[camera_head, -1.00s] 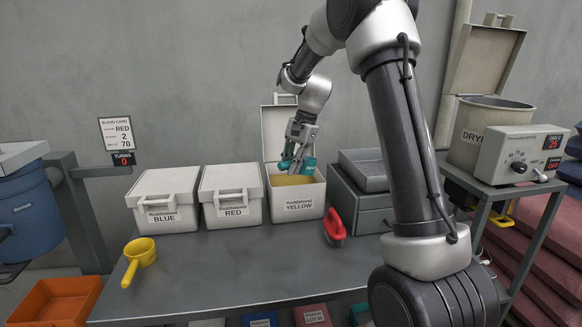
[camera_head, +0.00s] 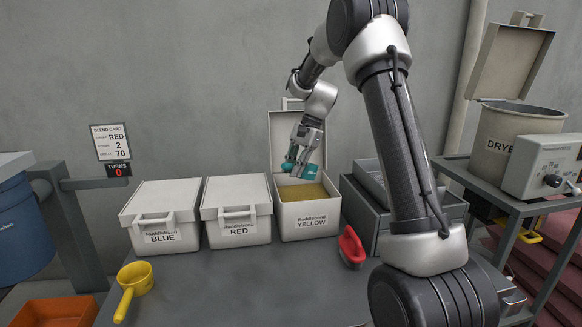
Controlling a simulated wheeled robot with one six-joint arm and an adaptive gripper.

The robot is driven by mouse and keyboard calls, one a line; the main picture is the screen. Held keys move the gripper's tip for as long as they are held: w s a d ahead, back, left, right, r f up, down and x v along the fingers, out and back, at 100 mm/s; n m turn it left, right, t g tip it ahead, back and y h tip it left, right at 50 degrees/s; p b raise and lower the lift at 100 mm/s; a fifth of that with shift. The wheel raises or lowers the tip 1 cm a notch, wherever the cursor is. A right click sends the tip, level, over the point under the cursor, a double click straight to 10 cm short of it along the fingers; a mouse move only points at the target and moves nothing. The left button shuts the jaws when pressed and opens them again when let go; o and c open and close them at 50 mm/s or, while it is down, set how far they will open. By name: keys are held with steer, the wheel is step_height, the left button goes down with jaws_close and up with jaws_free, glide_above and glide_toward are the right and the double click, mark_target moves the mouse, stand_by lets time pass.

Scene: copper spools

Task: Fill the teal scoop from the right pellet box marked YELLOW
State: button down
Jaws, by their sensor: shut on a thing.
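The box marked YELLOW (camera_head: 310,222) is the rightmost of three pellet boxes on the table. Its lid (camera_head: 283,132) stands open at the back, and yellow pellets (camera_head: 304,191) show inside. My gripper (camera_head: 301,163) is shut on the teal scoop (camera_head: 318,171) and holds it over the back part of the open box. The scoop looks close above the pellets. I cannot tell whether it touches them or holds any pellets.
The closed BLUE box (camera_head: 163,220) and RED box (camera_head: 236,214) stand to the left. A yellow scoop (camera_head: 133,281) and a red-handled tool (camera_head: 351,246) lie on the table (camera_head: 235,285). Grey trays (camera_head: 370,196) stand right of the YELLOW box. The dryer (camera_head: 507,140) is farther right.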

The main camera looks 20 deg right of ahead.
steer(key=d+f, duration=0.1)
steer(key=w+d+f+g+y, duration=0.1)
steer(key=shift+w+f, duration=0.2)
steer(key=shift+f, duration=0.1)
step_height(320, 180, down, 10)
steer(key=w+d, duration=0.1)
steer(key=shift+d+r+y, duration=0.15)
steer(key=shift+d+y, duration=0.15)
steer(key=shift+d, duration=0.05)
steer(key=shift+r, duration=0.15)
stand_by(0.9)
steer(key=shift+t+h, duration=0.4)
steer(key=shift+h, duration=0.3)
steer(key=r, duration=0.2)
steer(key=a+r, duration=0.1)
steer(key=r, duration=0.2)
steer(key=s+a+r, duration=0.1)
steer(key=r, duration=0.2)
steer(key=shift+s+r, duration=0.1)
steer(key=shift+r, duration=0.05)
steer(key=a+r, duration=0.1)
steer(key=s+r+t+h, duration=0.1)
steer(key=shift+s+a+r+h, duration=0.1)
steer(key=shift+a+r+h, duration=0.2)
steer(key=shift+a+r, duration=0.1)
steer(key=shift+s+a+r+t+h, duration=0.35)
steer(key=shift+a+r+h, duration=0.2)
steer(key=shift+r, duration=0.25)
